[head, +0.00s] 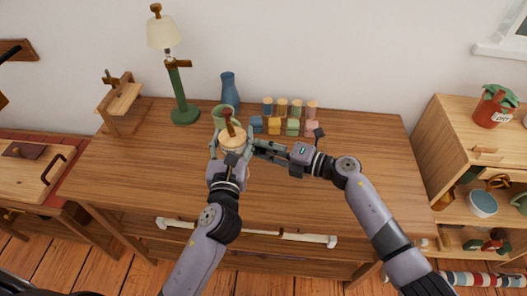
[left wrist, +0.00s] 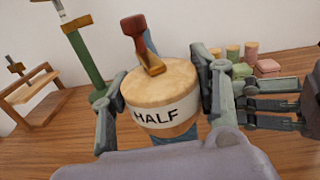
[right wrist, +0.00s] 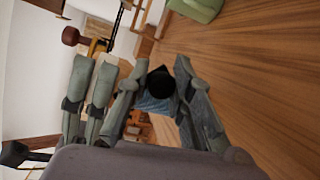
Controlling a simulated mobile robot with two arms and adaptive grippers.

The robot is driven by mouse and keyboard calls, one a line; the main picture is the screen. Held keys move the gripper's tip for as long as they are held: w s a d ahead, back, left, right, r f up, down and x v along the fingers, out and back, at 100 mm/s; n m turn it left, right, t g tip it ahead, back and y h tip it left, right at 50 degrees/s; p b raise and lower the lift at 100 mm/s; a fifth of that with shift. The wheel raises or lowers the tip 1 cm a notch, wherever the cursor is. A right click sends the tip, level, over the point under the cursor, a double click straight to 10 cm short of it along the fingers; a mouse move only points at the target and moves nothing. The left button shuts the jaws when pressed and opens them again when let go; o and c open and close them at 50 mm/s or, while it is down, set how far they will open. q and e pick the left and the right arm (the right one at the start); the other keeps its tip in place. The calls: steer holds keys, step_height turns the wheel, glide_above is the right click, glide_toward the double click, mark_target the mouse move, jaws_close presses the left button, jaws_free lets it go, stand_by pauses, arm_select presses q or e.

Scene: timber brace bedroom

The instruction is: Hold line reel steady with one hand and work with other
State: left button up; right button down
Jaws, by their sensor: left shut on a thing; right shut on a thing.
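The reel (head: 233,141) is a round wooden drum with a pale top. In the left wrist view it (left wrist: 160,112) carries a white band reading "HALF" and a red-brown handle (left wrist: 135,28) standing on top. My left gripper (head: 232,136) has a finger on each side of the drum and is shut on it, upright over the desk. My right gripper (head: 256,147) is just right of the reel. In the right wrist view a dark round-ended thing (right wrist: 160,82) shows between its fingers, with blue beside it. Its exact identity is unclear.
The wooden desk (head: 345,165) is clear at right. Behind stand a blue vase (head: 229,90), a green lamp (head: 185,113) and several small coloured pieces (head: 292,126). A wooden stand (head: 121,103) is at left, and a shelf (head: 446,128) is at right.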

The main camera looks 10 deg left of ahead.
steer(key=shift+w+a+r+n+t+y, duration=0.15)
steer(key=shift+r+n+y, duration=0.15)
steer(key=shift+n, duration=0.45)
steer(key=shift+w+d+r+n+t+y, duration=0.15)
steer(key=shift+r+n+y, duration=0.1)
steer(key=shift+n, duration=0.5)
steer(key=shift+s+a, duration=0.1)
steer(key=c, duration=1.4)
jaws_free()
steer(key=shift+r, duration=0.1)
steer(key=v, duration=0.8)
